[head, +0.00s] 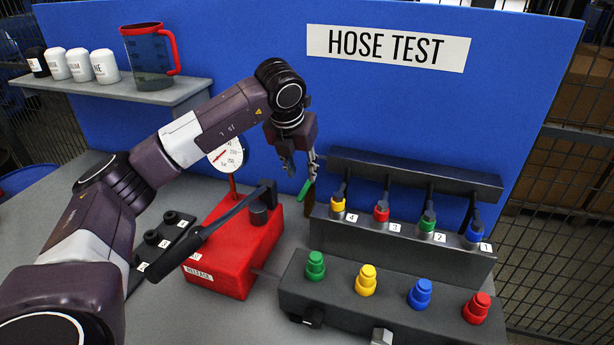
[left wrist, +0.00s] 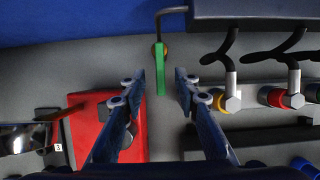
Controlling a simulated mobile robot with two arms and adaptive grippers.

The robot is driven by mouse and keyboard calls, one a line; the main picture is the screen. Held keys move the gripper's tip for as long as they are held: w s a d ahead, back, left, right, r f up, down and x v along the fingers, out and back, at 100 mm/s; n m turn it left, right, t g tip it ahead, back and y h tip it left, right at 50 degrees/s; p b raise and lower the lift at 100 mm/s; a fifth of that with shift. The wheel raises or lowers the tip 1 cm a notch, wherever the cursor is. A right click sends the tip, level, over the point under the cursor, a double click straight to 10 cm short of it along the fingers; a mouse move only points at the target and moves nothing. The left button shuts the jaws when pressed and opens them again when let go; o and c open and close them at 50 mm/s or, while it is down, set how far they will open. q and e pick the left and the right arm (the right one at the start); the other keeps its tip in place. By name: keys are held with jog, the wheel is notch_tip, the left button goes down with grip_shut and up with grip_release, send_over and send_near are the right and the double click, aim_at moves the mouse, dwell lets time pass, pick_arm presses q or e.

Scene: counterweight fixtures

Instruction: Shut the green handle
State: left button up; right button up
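The green handle (head: 305,190) is a slim green bar low against the blue panel, just left of the dark hose rack in the head view. In the left wrist view the green handle (left wrist: 159,80) points toward the camera's lower side, with a brass-coloured end at its top. My left gripper (head: 299,172) points down over it, with its fingers apart. In the left wrist view the left gripper (left wrist: 163,77) has one finger on each side of the handle, with gaps visible. Whether the handle is at fingertip depth or below is unclear. My right gripper is not in view.
A red pump (head: 228,262) with a black lever and a gauge (head: 228,155) stands left of the handle. The dark hose rack (head: 420,177) and a block with coloured knobs (head: 340,291) stand right. A shelf (head: 150,93) holds a jug (head: 152,60).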

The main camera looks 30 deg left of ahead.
aim_at(306, 187)
pick_arm(q)
jog(key=p+x, duration=0.1)
jog(key=x, duration=0.4)
jog(key=shift+w, duration=0.1)
jog(key=shift+w+a+f, duration=0.1)
jog(key=shift+f, duration=0.3)
jog(key=c, duration=0.6)
grip_shut()
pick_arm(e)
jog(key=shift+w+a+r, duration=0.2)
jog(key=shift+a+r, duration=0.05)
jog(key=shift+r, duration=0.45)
